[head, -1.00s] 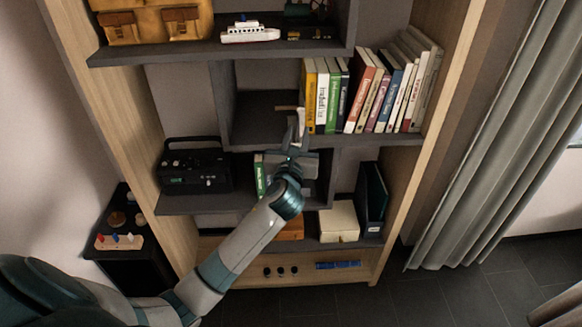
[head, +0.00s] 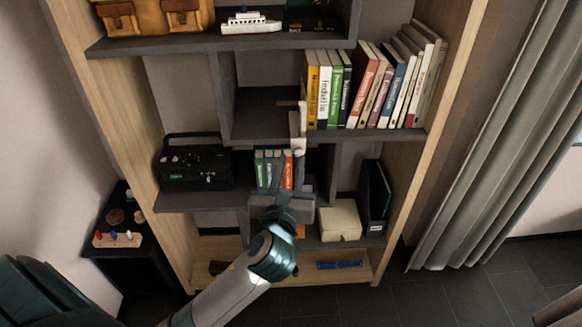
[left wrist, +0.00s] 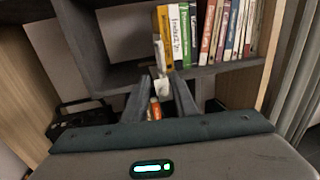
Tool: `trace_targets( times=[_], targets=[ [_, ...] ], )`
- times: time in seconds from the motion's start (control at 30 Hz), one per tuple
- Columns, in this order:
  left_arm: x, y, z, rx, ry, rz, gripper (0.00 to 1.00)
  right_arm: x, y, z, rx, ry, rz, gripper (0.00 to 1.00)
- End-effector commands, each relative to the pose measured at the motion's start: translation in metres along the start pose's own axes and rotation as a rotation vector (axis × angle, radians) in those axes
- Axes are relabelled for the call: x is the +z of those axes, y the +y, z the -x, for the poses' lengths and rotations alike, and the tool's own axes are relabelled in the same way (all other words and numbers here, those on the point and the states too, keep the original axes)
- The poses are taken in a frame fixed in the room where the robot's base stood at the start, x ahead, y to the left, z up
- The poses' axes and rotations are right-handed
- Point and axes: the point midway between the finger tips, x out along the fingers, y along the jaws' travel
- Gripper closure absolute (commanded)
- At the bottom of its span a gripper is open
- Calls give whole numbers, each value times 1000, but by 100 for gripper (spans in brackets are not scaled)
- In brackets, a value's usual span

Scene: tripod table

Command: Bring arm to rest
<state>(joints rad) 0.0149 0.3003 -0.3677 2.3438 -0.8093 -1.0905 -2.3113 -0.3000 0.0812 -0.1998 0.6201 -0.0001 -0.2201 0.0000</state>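My left arm reaches up from the bottom of the head view to the bookshelf. Its gripper (head: 297,150) is in front of the shelf, near the edge of the middle board. In the left wrist view the two grey fingers (left wrist: 160,82) stand apart. A small pale piece (left wrist: 162,88) shows near the fingertips. I cannot tell whether it touches them or what it is. Several books (head: 265,170) on the lower shelf are partly hidden behind the gripper. My right gripper is not in view.
Upright books (head: 370,90) stand on the middle shelf. A black radio (head: 193,165) is at left and a cream box (head: 340,220) at lower right. A toy ship (head: 250,22) stands above. A dark side table (head: 130,252) is at left, and a grey curtain (head: 500,130) at right.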

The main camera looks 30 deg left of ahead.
Motion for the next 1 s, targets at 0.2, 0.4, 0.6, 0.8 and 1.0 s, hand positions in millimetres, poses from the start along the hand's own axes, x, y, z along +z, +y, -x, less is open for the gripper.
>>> trace_targets(
  times=[0.2, 0.4, 0.6, 0.8, 1.0],
  targets=[
    [0, 0, 0, 0, 0, 0, 75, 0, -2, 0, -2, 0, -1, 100],
    [0, 0, 0, 0, 0, 0, 75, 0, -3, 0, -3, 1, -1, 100],
    [-5, -1, -1, -2, 9, 7, 75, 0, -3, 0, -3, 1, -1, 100],
    [-50, -9, -12, -18, 84, 84, 75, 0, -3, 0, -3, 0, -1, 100],
    [-151, -20, -24, -21, 256, 278, 75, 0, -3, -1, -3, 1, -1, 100]
  ],
)
